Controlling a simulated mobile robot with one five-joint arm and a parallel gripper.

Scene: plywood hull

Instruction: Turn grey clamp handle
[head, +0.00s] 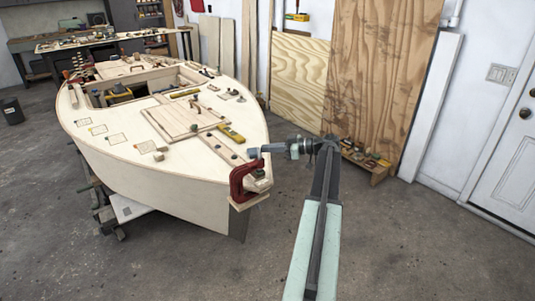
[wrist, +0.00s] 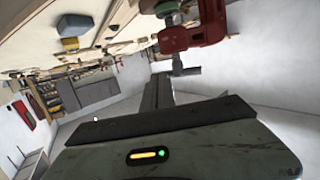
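A red C-clamp (head: 240,184) grips the pointed bow of the plywood hull (head: 150,175) in the head view. In the wrist view the clamp's red frame (wrist: 195,36) is at the top, right of middle. A grey bar, seemingly the clamp handle (wrist: 186,71), sticks out just below it. My gripper (head: 254,151) is beside the top of the clamp in the head view. In the wrist view a dark finger (wrist: 157,94) points toward the grey handle, with a gap seen between them. The other finger is not clear, so I cannot tell how far it is open.
A low wooden tool box (head: 366,160) stands by the plywood sheets at the wall. The concrete floor (head: 420,240) to the right is clear.

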